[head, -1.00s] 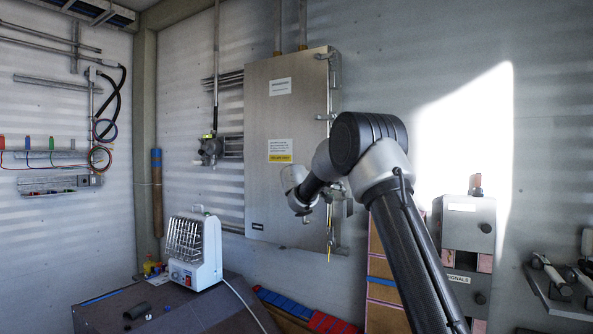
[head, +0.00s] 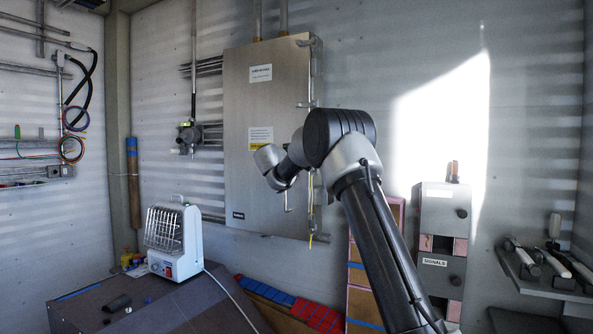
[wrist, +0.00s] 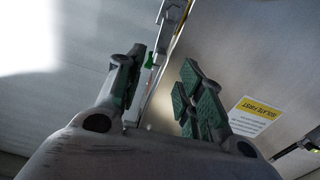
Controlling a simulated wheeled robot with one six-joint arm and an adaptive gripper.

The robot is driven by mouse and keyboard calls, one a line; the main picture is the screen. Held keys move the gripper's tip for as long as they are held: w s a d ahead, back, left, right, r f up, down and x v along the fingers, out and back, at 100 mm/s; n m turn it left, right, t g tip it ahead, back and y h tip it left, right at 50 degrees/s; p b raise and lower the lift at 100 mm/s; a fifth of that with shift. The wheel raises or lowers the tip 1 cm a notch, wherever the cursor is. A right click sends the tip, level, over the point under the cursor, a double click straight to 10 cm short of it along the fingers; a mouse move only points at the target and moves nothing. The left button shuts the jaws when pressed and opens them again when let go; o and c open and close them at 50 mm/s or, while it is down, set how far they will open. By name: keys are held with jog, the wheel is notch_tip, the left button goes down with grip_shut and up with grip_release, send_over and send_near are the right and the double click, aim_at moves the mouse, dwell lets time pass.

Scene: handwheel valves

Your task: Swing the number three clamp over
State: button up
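A grey metal cabinet (head: 262,130) hangs on the wall, with clamps along its right edge. An upper clamp (head: 307,104) shows in the head view. My arm covers part of that edge, and no clamp numbers can be read. In the wrist view my gripper (wrist: 158,90) is open, its green-padded fingers apart on either side of the cabinet's edge. A metal clamp piece (wrist: 170,14) with a thin rod runs along that edge, ahead of and between the fingers. I cannot tell whether a finger touches it. In the head view my fingers are hidden behind my arm.
A white heater (head: 172,240) stands on a dark bench (head: 95,312) at lower left. A grey signals box (head: 441,235) stands right of my arm. A shelf with tools (head: 545,278) is at far right. A valve fitting (head: 188,137) is left of the cabinet.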

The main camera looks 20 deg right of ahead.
jog(key=shift+x, duration=2.85)
grip_shut()
